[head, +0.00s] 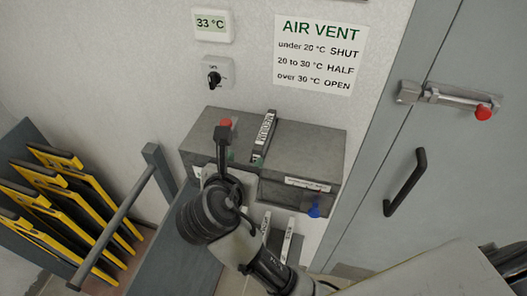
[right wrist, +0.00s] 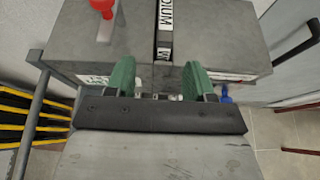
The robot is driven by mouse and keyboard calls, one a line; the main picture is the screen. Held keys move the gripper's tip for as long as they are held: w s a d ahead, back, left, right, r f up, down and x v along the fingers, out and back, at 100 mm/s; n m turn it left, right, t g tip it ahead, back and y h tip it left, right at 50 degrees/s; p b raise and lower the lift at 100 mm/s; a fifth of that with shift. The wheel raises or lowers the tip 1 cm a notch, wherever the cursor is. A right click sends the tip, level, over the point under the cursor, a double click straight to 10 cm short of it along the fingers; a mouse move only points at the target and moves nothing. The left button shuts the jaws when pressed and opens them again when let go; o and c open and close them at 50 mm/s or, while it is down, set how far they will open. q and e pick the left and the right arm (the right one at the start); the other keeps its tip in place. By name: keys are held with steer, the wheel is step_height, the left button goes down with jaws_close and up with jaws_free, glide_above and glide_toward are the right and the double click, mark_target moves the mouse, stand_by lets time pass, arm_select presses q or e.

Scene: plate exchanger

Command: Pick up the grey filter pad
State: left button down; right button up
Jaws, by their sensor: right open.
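A flat grey piece with a white, dark-lettered label (head: 264,134) stands in the slot on top of the grey box (head: 312,135). Its label reads "MEDIUM" in part in the right wrist view (right wrist: 166,22). I cannot tell whether it is the grey filter pad. My right gripper (head: 229,165) is at the front of the box. In the right wrist view its green-padded fingers (right wrist: 157,82) are spread apart with nothing held between them, pointing towards the box front below the slot. My left gripper is not in view.
A red knob (head: 226,122) stands on the box. Two labelled pieces (head: 289,240) show below it. Yellow-edged panels (head: 65,190) stand in a rack at left behind a grey rail (head: 115,225). A grey door (head: 440,150) with a black handle is at right.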

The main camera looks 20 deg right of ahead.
mark_target(258, 148)
steer(key=x, duration=1.1)
steer(key=shift+s+d+r, duration=0.2)
steer(key=shift+s+d, duration=0.05)
steer(key=shift+d, duration=0.1)
steer(key=shift+s+a, duration=0.1)
steer(key=shift+c, duration=1.4)
jaws_close()
